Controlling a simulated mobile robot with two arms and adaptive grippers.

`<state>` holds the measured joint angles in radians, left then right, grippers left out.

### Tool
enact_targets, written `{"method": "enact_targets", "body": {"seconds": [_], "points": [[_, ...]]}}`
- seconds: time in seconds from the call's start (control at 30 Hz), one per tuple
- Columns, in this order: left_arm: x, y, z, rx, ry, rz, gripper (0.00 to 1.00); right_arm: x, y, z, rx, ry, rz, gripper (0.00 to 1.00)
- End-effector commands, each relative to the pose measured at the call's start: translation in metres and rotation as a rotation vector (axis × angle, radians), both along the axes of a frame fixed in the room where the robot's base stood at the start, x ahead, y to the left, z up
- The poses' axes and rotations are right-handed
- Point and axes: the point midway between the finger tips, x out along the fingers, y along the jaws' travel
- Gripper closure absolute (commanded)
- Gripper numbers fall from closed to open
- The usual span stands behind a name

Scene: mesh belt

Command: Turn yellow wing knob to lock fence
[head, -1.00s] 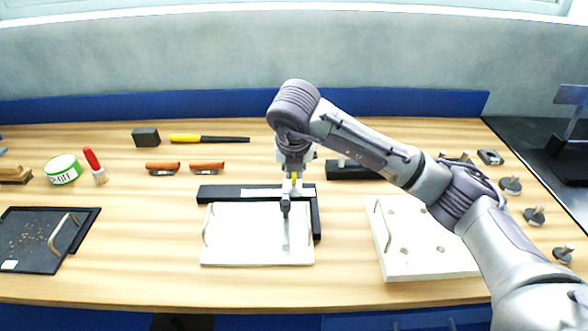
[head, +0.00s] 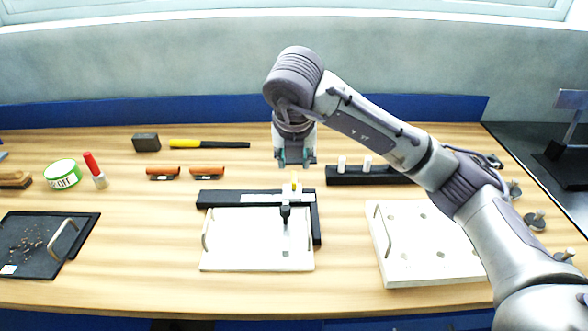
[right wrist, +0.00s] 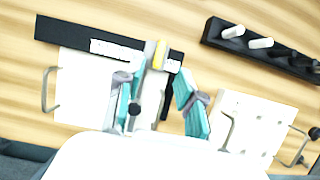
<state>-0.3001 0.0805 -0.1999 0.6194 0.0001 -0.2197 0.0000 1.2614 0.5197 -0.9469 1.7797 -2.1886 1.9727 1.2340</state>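The yellow wing knob (head: 296,185) sits on top of the black fence (head: 228,198) near its right corner. In the right wrist view the knob (right wrist: 160,54) shows beyond my fingertips. The fence lies along the back and right of a white board (head: 240,245) with a handle. A black-knobbed clamp (head: 285,213) stands just in front of the yellow knob. My right gripper (head: 295,164) is raised above and behind the knob, apart from it. Its teal fingers (right wrist: 162,95) are spread and empty. My left gripper is not in view.
A black block with white pegs (head: 375,176) stands to the right of the fence. A white board with holes (head: 425,240) is at right. A dark tray (head: 30,240), green tape roll (head: 62,173) and red-handled brush (head: 94,168) are at left. The front strip is clear.

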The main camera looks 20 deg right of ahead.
Motion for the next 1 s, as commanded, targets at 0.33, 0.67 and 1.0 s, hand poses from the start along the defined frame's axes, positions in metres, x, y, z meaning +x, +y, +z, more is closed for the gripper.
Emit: {"method": "enact_targets", "body": {"seconds": [0.33, 0.67, 1.0], "points": [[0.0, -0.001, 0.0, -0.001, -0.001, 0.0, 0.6, -0.017, 0.005, 0.042, -0.002, -0.002, 0.001, 0.62], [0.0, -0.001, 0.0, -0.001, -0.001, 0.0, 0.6, -0.018, 0.005, 0.044, -0.001, 0.0, 0.0, 0.62], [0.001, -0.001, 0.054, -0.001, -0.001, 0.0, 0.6, -0.017, 0.005, 0.098, -0.001, 0.0, 0.0, 0.62]]}}
